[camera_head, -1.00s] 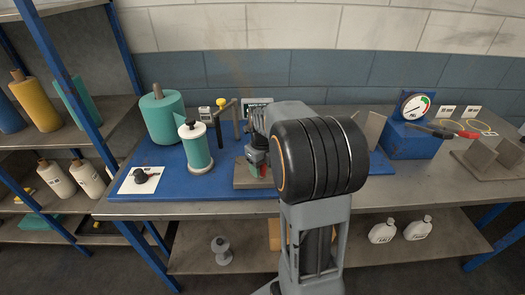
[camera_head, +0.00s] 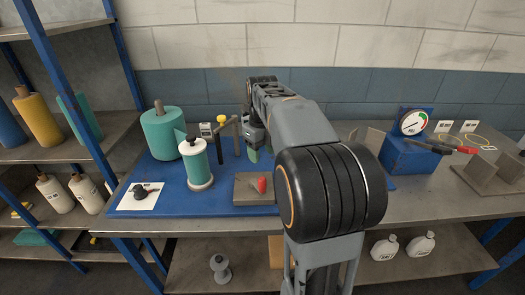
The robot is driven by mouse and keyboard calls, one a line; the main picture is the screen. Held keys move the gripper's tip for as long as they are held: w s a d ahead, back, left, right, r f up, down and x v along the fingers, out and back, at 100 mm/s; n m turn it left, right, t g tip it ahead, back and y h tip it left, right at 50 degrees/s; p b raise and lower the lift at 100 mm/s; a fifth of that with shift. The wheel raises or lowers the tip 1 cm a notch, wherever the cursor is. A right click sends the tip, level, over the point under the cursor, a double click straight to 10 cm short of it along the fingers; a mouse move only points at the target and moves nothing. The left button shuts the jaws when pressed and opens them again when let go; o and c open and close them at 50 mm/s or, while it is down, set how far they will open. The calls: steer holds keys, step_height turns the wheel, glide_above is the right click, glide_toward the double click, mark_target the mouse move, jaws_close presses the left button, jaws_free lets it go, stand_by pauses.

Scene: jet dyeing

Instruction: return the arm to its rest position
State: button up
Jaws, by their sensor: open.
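My arm reaches out over the bench from the bottom of the view, with its large black joint in front. My gripper (camera_head: 254,150) is open at the far end, pointing down above the blue mat (camera_head: 225,199), behind the brown block (camera_head: 247,195). A red-tipped piece (camera_head: 261,185) lies on that block, apart from the gripper. A small green patch shows at the fingers; I cannot tell whether it is part of the gripper or something behind it.
Left on the mat stand a teal cone (camera_head: 161,134), a teal spool (camera_head: 197,165) and a post with a yellow knob (camera_head: 221,118). A pressure gauge (camera_head: 413,122) on a blue box stands right. A shelf rack (camera_head: 60,92) is at far left.

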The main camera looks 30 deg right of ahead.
stand_by(0.5)
steer(key=f+n, duration=0.1)
steer(key=n, duration=0.3)
steer(key=f+n, duration=0.1)
steer(key=n, duration=0.3)
steer(key=f+n, duration=0.1)
steer(key=n, duration=0.3)
steer(key=shift+s+a+f+t, duration=0.2)
steer(key=shift+a+f+t, duration=0.05)
steer(key=shift+t, duration=0.05)
steer(key=s+a+f+n+t, duration=0.1)
steer(key=s+a+f+n, duration=0.1)
steer(key=s+a+n, duration=0.4)
steer(key=s+a+f+n+t, duration=0.2)
steer(key=s+a+n, duration=0.4)
steer(key=n, duration=1)
steer(key=shift+s+a+f, duration=0.25)
steer(key=shift+s+a, duration=0.1)
steer(key=shift+a, duration=0.45)
steer(key=shift+c, duration=0.4)
